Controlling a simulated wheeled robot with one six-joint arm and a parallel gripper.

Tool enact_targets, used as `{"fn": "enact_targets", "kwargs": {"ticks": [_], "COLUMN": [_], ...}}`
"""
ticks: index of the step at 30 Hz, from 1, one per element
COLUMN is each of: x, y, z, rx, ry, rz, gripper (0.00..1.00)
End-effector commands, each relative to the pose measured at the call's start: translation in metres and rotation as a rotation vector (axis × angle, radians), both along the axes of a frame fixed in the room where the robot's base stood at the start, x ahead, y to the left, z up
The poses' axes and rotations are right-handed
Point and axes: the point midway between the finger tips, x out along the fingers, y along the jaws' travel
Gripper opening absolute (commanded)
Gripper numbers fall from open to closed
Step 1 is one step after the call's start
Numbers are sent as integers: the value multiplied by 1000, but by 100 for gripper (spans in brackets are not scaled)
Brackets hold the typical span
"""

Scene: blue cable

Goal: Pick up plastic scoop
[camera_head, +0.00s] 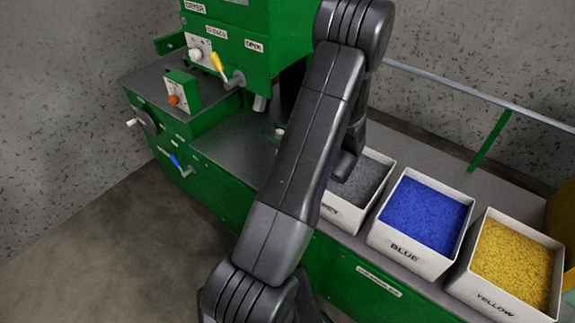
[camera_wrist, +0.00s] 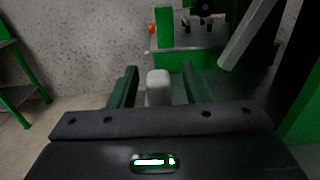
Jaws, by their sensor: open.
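In the wrist view, my gripper (camera_wrist: 159,70) is open, with its two dark green fingers apart. A pale, rounded, upright piece (camera_wrist: 158,88) shows between the fingers, with gaps on both sides; it looks like the handle of the plastic scoop, but the rest is hidden behind the gripper body. In the head view, my arm covers the middle of the bench, and my fingers and the scoop cannot be made out there.
Bins of grey (camera_head: 344,217), blue (camera_head: 400,253) and yellow granules (camera_head: 491,293) stand in a row on the green bench. A green dryer machine (camera_head: 225,35) with levers stands at the left. A rail (camera_head: 480,95) runs behind the bins.

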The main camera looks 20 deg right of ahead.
Motion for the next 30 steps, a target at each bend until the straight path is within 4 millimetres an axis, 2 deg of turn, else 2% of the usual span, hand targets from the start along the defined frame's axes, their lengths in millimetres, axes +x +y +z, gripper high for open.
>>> {"fn": "enact_targets", "kwargs": {"ticks": [1, 6, 8, 20, 30], "x": [0, 0, 0, 0, 0], "y": [0, 0, 0, 0, 0], "z": [0, 0, 0, 4, 33], "rx": [0, 0, 0, 0, -2], "ry": [0, 0, 0, -1, -3], "rz": [0, 0, 0, 0, 0], "gripper": [42, 8, 0, 0, 0]}}
